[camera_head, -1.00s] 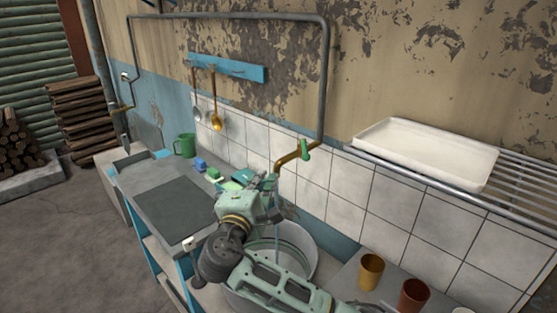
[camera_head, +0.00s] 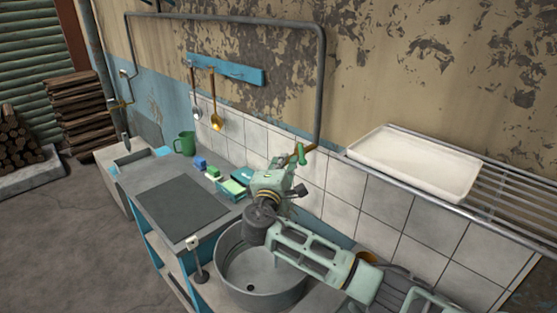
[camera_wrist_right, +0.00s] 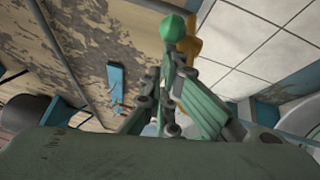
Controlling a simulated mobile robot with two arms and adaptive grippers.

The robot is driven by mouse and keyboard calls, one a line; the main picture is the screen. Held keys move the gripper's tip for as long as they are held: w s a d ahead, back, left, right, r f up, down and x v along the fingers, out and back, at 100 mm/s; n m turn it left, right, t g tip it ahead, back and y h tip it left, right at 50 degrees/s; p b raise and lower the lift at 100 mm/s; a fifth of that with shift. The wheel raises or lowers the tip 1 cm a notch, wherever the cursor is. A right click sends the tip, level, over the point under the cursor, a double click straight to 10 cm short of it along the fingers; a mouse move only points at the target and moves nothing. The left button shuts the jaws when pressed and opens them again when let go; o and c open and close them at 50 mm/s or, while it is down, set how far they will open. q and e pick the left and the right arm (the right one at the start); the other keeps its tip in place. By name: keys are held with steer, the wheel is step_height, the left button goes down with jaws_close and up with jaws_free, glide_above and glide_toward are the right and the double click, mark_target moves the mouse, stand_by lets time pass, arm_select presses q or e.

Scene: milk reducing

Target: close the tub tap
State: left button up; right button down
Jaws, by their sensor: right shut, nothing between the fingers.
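The tub tap is a brass spout (camera_head: 288,158) on a grey wall pipe, with a green handle (camera_head: 300,152) pointing up. My right gripper (camera_head: 298,188) is just below and in front of the tap, hiding the spout's end. In the right wrist view its fingers (camera_wrist_right: 172,62) are together and empty. The green handle's rounded end (camera_wrist_right: 178,27) shows close beyond the fingertips, with brass (camera_wrist_right: 190,46) behind. I cannot tell whether they touch. The round metal tub (camera_head: 285,298) stands under my right arm; no water stream shows in its visible part. My left gripper is not in view.
A rack with a white tray (camera_head: 415,165) hangs on the right wall. Ladles (camera_head: 216,121) hang from a blue rail (camera_head: 226,69).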

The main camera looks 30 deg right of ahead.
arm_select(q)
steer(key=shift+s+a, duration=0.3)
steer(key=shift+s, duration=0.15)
arm_select(e)
steer(key=shift+s+d+n+t+y, duration=0.3)
steer(key=shift+n+t+y, duration=0.1)
steer(key=shift+y, duration=0.1)
